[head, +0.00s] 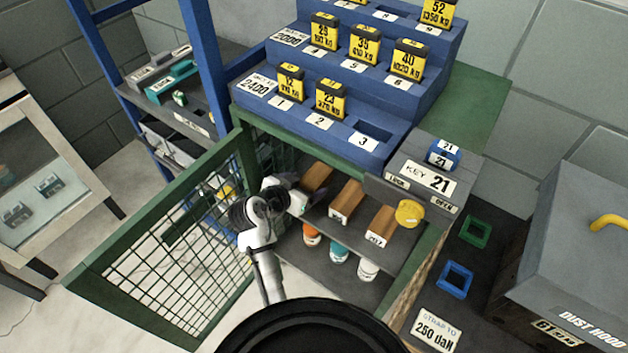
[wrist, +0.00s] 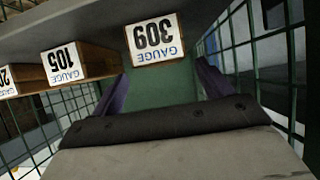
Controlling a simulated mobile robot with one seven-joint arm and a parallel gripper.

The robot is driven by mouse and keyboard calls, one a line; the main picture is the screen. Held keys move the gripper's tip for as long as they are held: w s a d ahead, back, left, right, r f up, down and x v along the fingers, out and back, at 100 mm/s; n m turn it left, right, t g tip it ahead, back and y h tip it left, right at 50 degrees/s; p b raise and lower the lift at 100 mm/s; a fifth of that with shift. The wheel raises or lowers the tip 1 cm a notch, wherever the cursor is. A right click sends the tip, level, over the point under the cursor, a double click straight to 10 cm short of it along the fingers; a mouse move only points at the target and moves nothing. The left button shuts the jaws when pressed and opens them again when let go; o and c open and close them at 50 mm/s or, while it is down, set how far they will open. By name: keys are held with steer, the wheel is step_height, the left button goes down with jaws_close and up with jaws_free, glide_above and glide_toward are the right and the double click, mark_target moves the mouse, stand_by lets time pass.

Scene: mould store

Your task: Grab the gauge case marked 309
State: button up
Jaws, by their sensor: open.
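The gauge case marked 309 (wrist: 155,39) is a wooden block with a white end label, upside down in the wrist view. In the head view it is the leftmost wooden case (head: 318,176) on the cabinet's upper shelf; its label is hidden behind my gripper (head: 297,188). My gripper is open in front of its labelled end. In the wrist view two purple fingers of my gripper (wrist: 162,82) stand apart, left and right of the case and below it in the picture. I cannot tell whether they touch it.
Gauge case 105 (wrist: 68,64) is close beside, also seen in the head view (head: 346,203); a third case (head: 381,226) lies further right. The green mesh door (head: 190,245) stands open at left. Colored bottles (head: 339,252) stand below.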

mark_target(312, 179)
steer(key=p+x, duration=0.1)
steer(key=x, duration=0.4)
steer(key=shift+w+f, duration=0.15)
steer(key=shift+w, duration=0.2)
steer(key=shift+c, duration=0.5)
steer(key=c, duration=1.3)
